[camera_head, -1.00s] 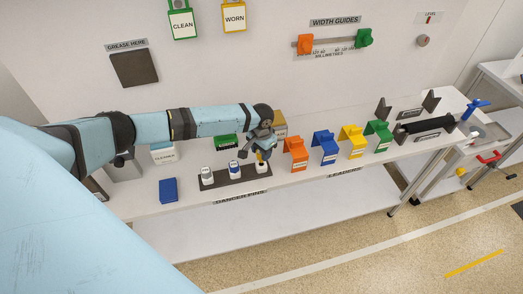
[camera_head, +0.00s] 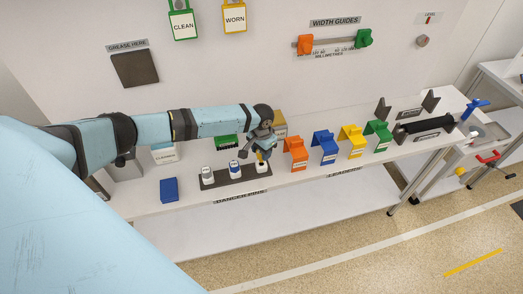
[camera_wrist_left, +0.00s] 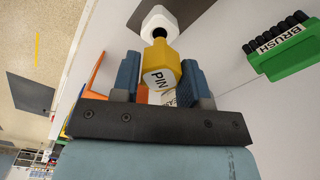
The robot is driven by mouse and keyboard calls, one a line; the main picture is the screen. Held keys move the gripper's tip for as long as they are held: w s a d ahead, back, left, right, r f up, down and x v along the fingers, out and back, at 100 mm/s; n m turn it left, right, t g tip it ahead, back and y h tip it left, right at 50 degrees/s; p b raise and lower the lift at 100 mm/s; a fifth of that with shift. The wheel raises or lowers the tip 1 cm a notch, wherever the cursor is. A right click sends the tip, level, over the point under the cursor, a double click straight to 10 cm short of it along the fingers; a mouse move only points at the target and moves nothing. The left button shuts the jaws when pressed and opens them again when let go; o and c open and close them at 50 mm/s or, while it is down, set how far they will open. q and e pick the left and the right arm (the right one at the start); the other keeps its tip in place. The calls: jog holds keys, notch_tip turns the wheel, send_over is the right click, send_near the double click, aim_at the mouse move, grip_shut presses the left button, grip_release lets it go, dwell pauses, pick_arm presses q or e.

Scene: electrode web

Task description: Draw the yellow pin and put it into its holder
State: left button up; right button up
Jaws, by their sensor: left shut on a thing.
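The yellow pin (camera_wrist_left: 161,65), marked PIN, sits between the fingers of my left gripper (camera_wrist_left: 158,85) in the left wrist view. The gripper is shut on it. The pin's dark shaft points at the white six-sided socket (camera_wrist_left: 159,17); how deep it sits is not clear. In the head view my left gripper (camera_head: 260,153) is over the right end of the dark pin rack (camera_head: 220,183), at the white holder (camera_head: 262,168) there. The gripper mostly hides the yellow pin in that view. My right gripper is not in view.
A grey-topped holder (camera_head: 206,172) and a blue-topped holder (camera_head: 234,167) stand left on the same rack. A blue block (camera_head: 168,190) lies further left. A green brush (camera_wrist_left: 285,47) lies behind. Orange (camera_head: 296,154), blue, yellow and green guides stand to the right.

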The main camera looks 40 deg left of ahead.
pick_arm(q)
jog(key=shift+p, duration=0.35)
jog(key=shift+f+b, duration=0.95)
jog(key=shift+f, duration=1.15)
jog(key=o, duration=1.1)
notch_tip(320, 180, up, 13)
jog(key=shift+f+b, duration=0.1)
jog(key=shift+b, duration=0.6)
jog(key=shift+r, duration=0.6)
